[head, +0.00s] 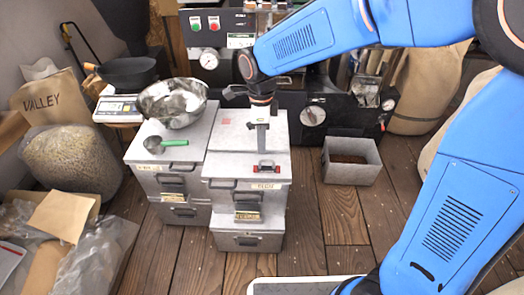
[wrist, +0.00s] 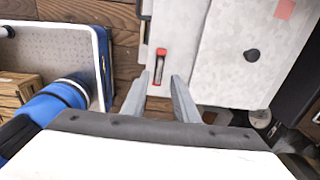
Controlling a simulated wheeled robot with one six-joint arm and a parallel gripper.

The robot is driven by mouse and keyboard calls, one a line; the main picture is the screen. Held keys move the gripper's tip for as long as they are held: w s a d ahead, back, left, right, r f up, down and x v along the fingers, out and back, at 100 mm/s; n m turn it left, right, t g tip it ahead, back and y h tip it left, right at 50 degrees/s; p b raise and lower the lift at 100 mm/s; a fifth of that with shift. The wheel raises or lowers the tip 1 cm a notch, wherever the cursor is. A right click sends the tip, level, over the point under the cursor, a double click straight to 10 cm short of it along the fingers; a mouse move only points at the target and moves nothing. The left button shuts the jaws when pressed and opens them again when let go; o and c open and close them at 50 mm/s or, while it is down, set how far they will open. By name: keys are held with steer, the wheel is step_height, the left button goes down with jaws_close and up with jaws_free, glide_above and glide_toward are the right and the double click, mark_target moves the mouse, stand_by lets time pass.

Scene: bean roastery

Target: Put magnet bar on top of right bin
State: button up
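The magnet bar (head: 266,168) is a small dark bar with red ends. It lies on the grey top of the right bin (head: 222,168), close to the front edge above the label. In the wrist view the magnet bar (wrist: 159,67) shows lengthwise on the pale bin top (wrist: 180,40), near its edge. My gripper (head: 262,147) points down over the right bin, just behind the bar in the head view. The bar appears just beyond the fingertips; the exact gap is unclear.
A grey open box (head: 352,172) sits on the floor to the right. A roasting machine (head: 318,115) stands behind.

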steer(key=shift+r, duration=2.35)
steer(key=s+d+r+n+t, duration=0.1)
steer(key=s+d+r+n, duration=0.25)
steer(key=d, duration=0.45)
steer(key=s+d+r+n+t, duration=0.15)
steer(key=s+d+n, duration=0.25)
steer(key=d, duration=0.5)
steer(key=s+d+f+n+t, duration=0.1)
steer(key=s+d+n+t, duration=0.1)
steer(key=s+d+n, duration=0.9)
steer(key=shift+s+d+f, duration=0.15)
steer(key=shift+s+d, duration=0.2)
steer(key=shift+s, duration=0.8)
